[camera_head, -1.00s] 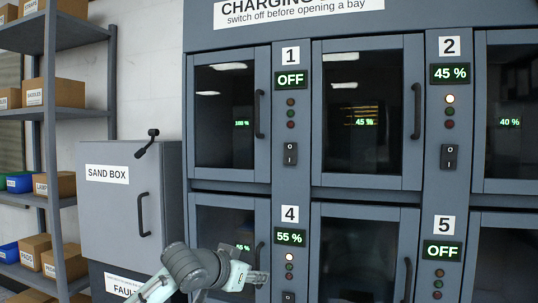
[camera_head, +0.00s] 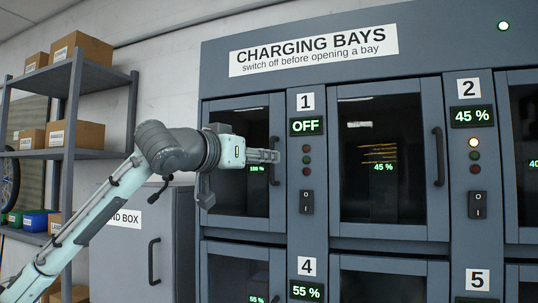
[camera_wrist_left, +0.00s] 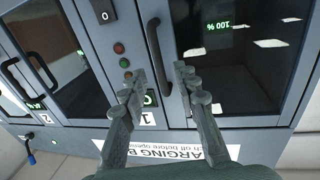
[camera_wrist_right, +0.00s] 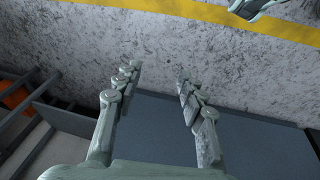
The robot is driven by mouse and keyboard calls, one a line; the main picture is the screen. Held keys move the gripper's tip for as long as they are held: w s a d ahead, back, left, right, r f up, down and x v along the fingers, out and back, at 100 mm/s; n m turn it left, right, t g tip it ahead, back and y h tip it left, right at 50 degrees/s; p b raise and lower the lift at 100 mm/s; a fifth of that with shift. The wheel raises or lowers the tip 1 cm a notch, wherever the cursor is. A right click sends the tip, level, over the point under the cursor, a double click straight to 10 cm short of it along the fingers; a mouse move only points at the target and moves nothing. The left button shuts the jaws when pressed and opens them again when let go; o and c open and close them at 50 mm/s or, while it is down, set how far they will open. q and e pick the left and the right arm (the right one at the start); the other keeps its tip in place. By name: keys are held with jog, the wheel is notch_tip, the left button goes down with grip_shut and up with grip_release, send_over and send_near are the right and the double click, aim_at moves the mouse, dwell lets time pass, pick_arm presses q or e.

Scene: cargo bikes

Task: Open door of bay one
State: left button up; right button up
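The bay one door (camera_head: 235,200) is shut, a dark-glass door left of the "1" panel, with 100 % glowing inside. Its dark vertical handle (camera_head: 274,128) is on its right side. My left gripper (camera_head: 276,156) is at the handle. In the left wrist view the gripper (camera_wrist_left: 159,70) is open, and the handle (camera_wrist_left: 155,45) appears between its fingertips; I cannot tell whether they touch. The bay one display (camera_head: 306,126) reads OFF above unlit lamps and a rocker switch (camera_head: 307,202). My right gripper (camera_wrist_right: 158,73) is open and empty above the floor.
Bay two's door (camera_head: 383,165) is shut to the right, its panel reading 45 %. Bay four's panel (camera_head: 307,290) is below. A sand box cabinet (camera_head: 125,255) and a shelf with boxes (camera_head: 76,90) stand left.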

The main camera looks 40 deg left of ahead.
pick_arm(q)
jog(key=w, duration=0.2)
jog(key=shift+w, duration=0.35)
grip_shut()
